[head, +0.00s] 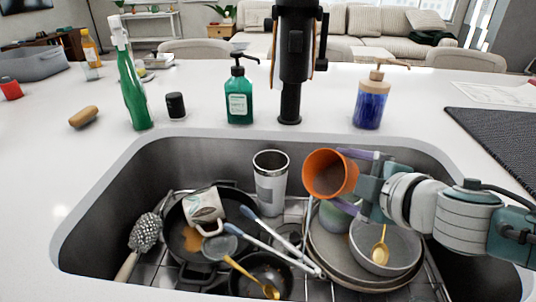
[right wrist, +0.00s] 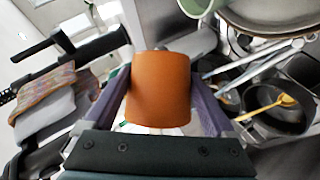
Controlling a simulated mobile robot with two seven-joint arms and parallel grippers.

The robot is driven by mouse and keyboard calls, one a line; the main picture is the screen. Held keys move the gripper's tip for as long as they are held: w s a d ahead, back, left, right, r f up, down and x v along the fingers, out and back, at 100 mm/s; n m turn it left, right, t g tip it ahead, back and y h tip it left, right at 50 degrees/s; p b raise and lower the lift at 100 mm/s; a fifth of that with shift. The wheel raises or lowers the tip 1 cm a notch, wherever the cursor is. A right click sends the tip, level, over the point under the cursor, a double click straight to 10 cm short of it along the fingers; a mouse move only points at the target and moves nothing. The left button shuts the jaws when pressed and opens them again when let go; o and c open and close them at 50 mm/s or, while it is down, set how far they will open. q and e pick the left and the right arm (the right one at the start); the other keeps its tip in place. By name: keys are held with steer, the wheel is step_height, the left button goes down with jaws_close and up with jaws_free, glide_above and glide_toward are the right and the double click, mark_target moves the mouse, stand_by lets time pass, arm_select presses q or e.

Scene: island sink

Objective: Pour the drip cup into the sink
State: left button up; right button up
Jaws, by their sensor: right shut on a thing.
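My right gripper (head: 362,178) is shut on an orange cup (head: 322,174), which it holds above the right half of the sink. The cup lies tilted on its side in the head view, its open mouth facing left and toward the camera. In the right wrist view the cup (right wrist: 158,88) sits between the two purple fingers, its outer wall toward the camera. No liquid can be made out leaving it. The sink (head: 105,220) is a steel basin set in the white counter. My left gripper is not in view.
The sink holds a steel tumbler (head: 270,183), a tilted mug (head: 204,208), dark pans (head: 262,270), stacked plates (head: 330,262), a grey bowl (head: 385,247) and several utensils. A black faucet (head: 290,65), green soap bottle (head: 239,95) and blue dispenser (head: 370,100) stand behind it.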

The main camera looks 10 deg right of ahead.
mark_target(321, 163)
steer(key=shift+a+r+n, duration=0.1)
steer(key=shift+r+n, duration=0.15)
steer(key=shift+n, duration=0.05)
stand_by(0.4)
steer(key=shift+s+r+n+t+h+b, duration=0.1)
steer(key=shift+r+n+t+h+b, duration=0.1)
steer(key=shift+n+t+h+b, duration=0.15)
steer(key=shift+a+r+h, duration=0.15)
steer(key=shift+r+h, duration=0.05)
steer(key=shift+h, duration=0.05)
stand_by(0.6)
steer(key=shift+s+a+r+n+t+b, duration=0.25)
steer(key=shift+s+a+n+t+b, duration=0.1)
steer(key=shift+a+n, duration=0.2)
steer(key=shift+a+r, duration=0.1)
steer(key=shift+a, duration=0.05)
stand_by(0.4)
steer(key=shift+s+a+n+h, duration=0.1)
steer(key=shift+n+h, duration=0.2)
